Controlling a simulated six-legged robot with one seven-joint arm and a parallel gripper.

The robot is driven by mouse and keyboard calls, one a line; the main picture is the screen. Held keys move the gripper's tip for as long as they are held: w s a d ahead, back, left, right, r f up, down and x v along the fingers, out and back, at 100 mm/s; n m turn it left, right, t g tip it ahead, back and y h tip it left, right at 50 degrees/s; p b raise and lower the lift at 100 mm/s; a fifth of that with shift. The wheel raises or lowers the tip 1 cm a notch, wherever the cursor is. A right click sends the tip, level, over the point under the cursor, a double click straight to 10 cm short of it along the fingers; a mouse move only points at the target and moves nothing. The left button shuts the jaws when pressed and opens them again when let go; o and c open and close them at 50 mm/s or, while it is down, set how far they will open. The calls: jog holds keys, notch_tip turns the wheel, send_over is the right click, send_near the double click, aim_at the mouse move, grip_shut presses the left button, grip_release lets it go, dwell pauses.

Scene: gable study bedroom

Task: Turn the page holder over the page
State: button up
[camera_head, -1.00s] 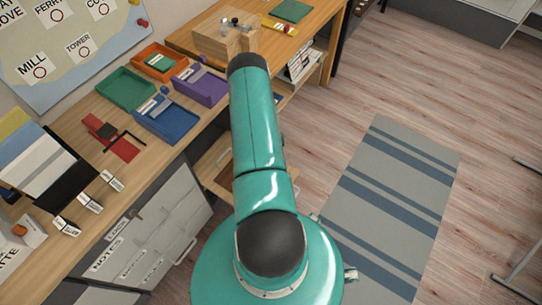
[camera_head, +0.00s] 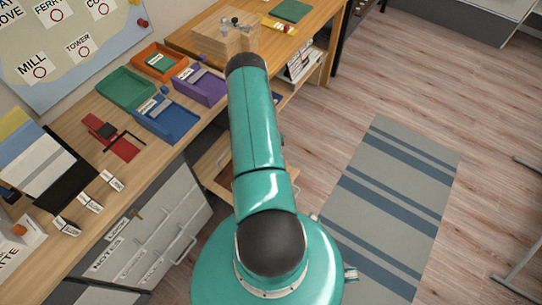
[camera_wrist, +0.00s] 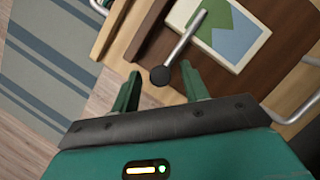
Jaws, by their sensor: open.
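In the wrist view my gripper (camera_wrist: 160,90) is open, its two green fingers apart. A metal rod with a black ball knob (camera_wrist: 160,76), which looks like the page holder, slants down from the upper right. Its knob shows between the fingertips; I cannot tell whether it touches either finger. The page (camera_wrist: 252,44), a white-edged sheet with a green and blue picture, lies on a wooden surface right of the rod. The rod's upper end lies over the page's left part. In the head view my arm hides the gripper, and I cannot make out the page there.
In the head view a wooden block (camera_head: 212,44) with small knobs stands on the desk beyond my arm. Coloured trays, including a blue one (camera_head: 168,122), stand to the left. A bent metal bar (camera_wrist: 300,108) shows right of my gripper. A striped rug (camera_head: 400,190) lies on the floor.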

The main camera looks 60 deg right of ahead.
jog(key=shift+r, duration=0.1)
jog(key=v, duration=1.3)
jog(key=shift+r, duration=0.3)
jog(key=shift+w, duration=0.15)
